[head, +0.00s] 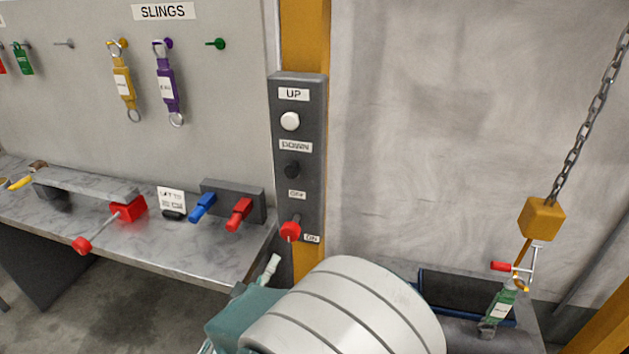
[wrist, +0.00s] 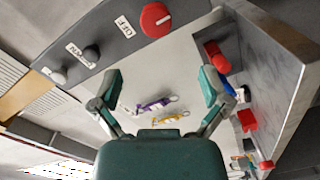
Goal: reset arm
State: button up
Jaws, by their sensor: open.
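My gripper is open and empty in the wrist view (wrist: 161,88), its two teal fingers spread wide. In the head view one pale fingertip (head: 270,268) and part of the teal body show below the control box; my pale arm link hides the rest. The grey control box (head: 307,180) on the yellow post has a white UP button (head: 290,121), a black DOWN button (head: 292,171) and a red knob (head: 290,231) by the ON and OFF labels. The red knob also shows in the wrist view (wrist: 155,20), above and apart from the fingers.
A bench (head: 190,245) at left carries a red-handled tool (head: 128,208) and a rack (head: 233,196) with blue and red handles. Yellow (head: 123,85) and purple slings (head: 166,85) hang on the board. At right, a yellow hoist block (head: 541,218) hangs on a chain, a green sling (head: 500,305) below.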

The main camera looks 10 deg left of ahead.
jog(key=w+d+r+m+g+y, duration=0.4)
jog(key=d+r+g+y, duration=0.15)
jog(key=d+r, duration=0.5)
jog(key=s+d+f+m+g+h, duration=0.1)
jog(key=s+d+m+g+h, duration=0.3)
jog(key=s+d, duration=1.5)
jog(key=d+m+g, duration=0.2)
jog(key=d+m, duration=0.2)
jog(key=shift+s, duration=0.3)
jog(key=shift+d+g, duration=0.1)
jog(key=shift+g, duration=0.15)
